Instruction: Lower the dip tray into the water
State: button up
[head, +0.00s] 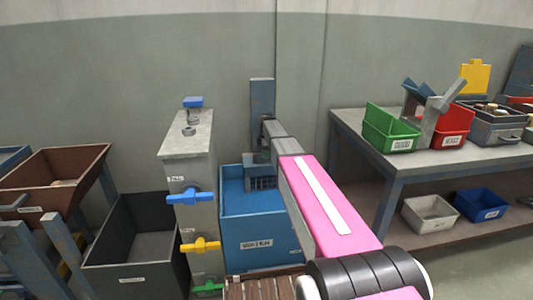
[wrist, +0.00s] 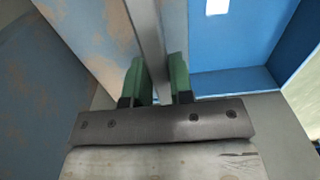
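A blue tank (head: 240,238) with a white label stands against the wall in the head view. A small dark slatted basket, apparently the dip tray (head: 262,182), shows at its top, partly hidden by my arm. My gripper (wrist: 160,78) has green fingers on both sides of a grey bar (wrist: 147,30) in the wrist view. The bar fills the gap between them, so the gripper looks shut on it. The bar's link to the tray is hidden. In the head view my arm reaches to the tank's back, and the fingers are hidden. I cannot make out the water level.
A worn blue post (head: 262,95) rises behind the tank. A grey column (head: 187,150) with blue, yellow and green valve handles stands close on the left, beside a dark bin (head: 130,252). A workbench (head: 372,160) with coloured bins stands on the right.

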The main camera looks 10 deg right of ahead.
jog(key=o, duration=0.3)
jog(key=shift+f, duration=0.1)
notch_tip(320, 180, up, 11)
dwell(0.4)
dwell(0.8)
